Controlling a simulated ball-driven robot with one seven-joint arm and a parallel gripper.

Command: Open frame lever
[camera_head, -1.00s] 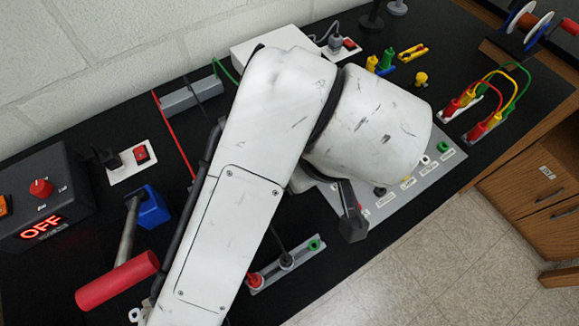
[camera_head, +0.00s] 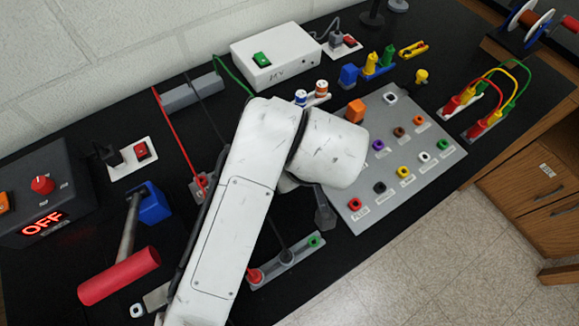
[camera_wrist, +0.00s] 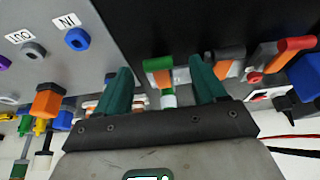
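A grey bar (camera_head: 270,268) on the black bench carries a green (camera_head: 314,241), a dark (camera_head: 287,257) and a red terminal (camera_head: 255,276) in the head view. No label shows which is the frame one. In the wrist view, a green terminal with an orange part (camera_wrist: 158,72) and a white-and-green end (camera_wrist: 167,97) lies between my fingertips in the picture. A grey-and-orange one (camera_wrist: 229,62) and a red-and-orange one (camera_wrist: 283,56) are to its right. My gripper (camera_wrist: 163,85) is open, its two green fingers apart; I cannot tell whether they touch anything.
A grey socket panel (camera_head: 375,205) with coloured sockets and an orange cube (camera_head: 356,110) lies to the right of my arm. A red-handled tool (camera_head: 118,276) rests by a blue block (camera_head: 153,205) at left. A white box (camera_head: 276,62) stands at the back.

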